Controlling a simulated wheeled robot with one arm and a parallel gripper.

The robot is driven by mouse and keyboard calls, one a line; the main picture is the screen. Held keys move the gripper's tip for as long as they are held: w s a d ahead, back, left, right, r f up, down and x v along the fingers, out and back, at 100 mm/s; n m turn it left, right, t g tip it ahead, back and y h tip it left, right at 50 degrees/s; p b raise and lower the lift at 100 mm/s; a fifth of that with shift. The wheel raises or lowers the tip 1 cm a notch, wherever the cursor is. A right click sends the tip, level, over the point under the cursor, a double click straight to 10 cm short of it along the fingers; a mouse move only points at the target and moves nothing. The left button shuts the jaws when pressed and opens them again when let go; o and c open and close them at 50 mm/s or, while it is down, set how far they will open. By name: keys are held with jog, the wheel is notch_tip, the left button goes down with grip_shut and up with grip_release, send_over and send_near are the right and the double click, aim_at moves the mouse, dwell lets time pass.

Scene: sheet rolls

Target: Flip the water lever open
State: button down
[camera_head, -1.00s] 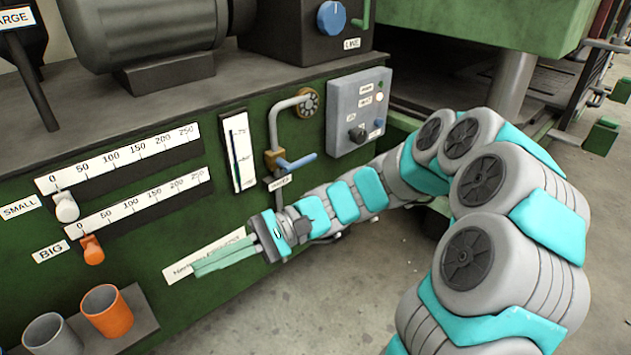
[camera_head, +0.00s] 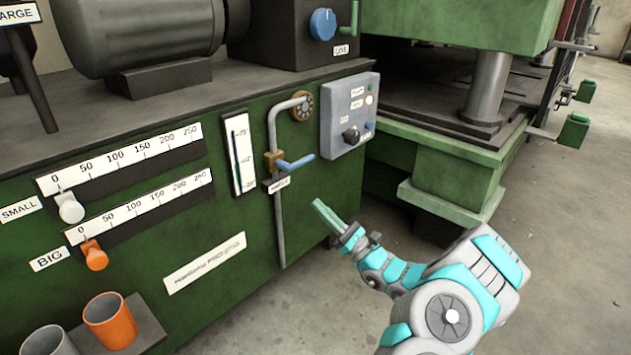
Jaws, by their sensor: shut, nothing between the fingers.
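The water lever (camera_head: 297,163) is a blue handle on a brass valve body. It sits on a grey pipe (camera_head: 279,222) on the front of the green machine and points to the right, roughly level. A small label (camera_head: 277,184) is just below it. My gripper (camera_head: 320,207) is shut and empty, with its green fingers together. It is below and to the right of the lever, apart from it, and points up and left toward the machine front.
A grey control box (camera_head: 350,115) with knobs is right of the lever. A round brass fitting (camera_head: 302,108) is above it. Slider scales with a white knob (camera_head: 70,208) and an orange knob (camera_head: 94,255) are left. An orange cup (camera_head: 110,320) stands low left. A green press base (camera_head: 455,180) is right.

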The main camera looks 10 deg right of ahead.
jog(key=d+f+m+t+h, duration=0.2)
jog(key=d+f+m+h, duration=0.1)
jog(key=d, duration=0.1)
jog(key=shift+w+d+f+t, duration=0.3)
jog(key=shift+w+f+t, duration=0.05)
jog(key=shift+f+t, duration=0.05)
jog(key=s+d+r+b+x, duration=0.1)
jog(key=r+x, duration=0.1)
jog(key=x, duration=1.1)
jog(key=shift+b, duration=0.35)
jog(key=shift+s, duration=0.1)
jog(key=shift+r+n+g, duration=0.2)
jog(key=shift+n+g, duration=0.1)
jog(key=shift+n, duration=0.2)
jog(key=shift+r+n+y, duration=0.1)
jog(key=shift+n+y, duration=0.2)
jog(key=shift+n, duration=0.1)
